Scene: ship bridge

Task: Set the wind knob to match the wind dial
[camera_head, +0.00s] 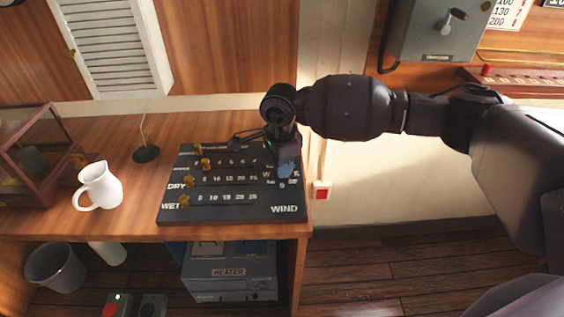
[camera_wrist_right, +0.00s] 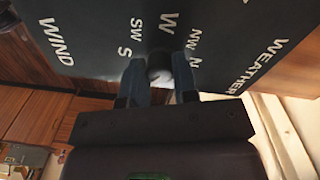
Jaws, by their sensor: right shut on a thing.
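The letters S, SW, W, NW and N curve around the knob in the right wrist view. My right gripper (camera_head: 286,168) reaches down to the board's right side. Its two blue-grey fingers (camera_wrist_right: 160,78) are shut on the knob, one on each side. The fingers partly cover the knob, and I cannot tell which letter it points to. I cannot make out a wind dial in either view. My left gripper is not in view.
Several brass slider knobs (camera_head: 184,201) stand on the board's left side. A white jug (camera_head: 98,186) and a wood-framed glass case (camera_head: 36,160) stand on the wooden counter (camera_head: 128,215) to the left. A grey wall box (camera_head: 438,32) hangs at upper right.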

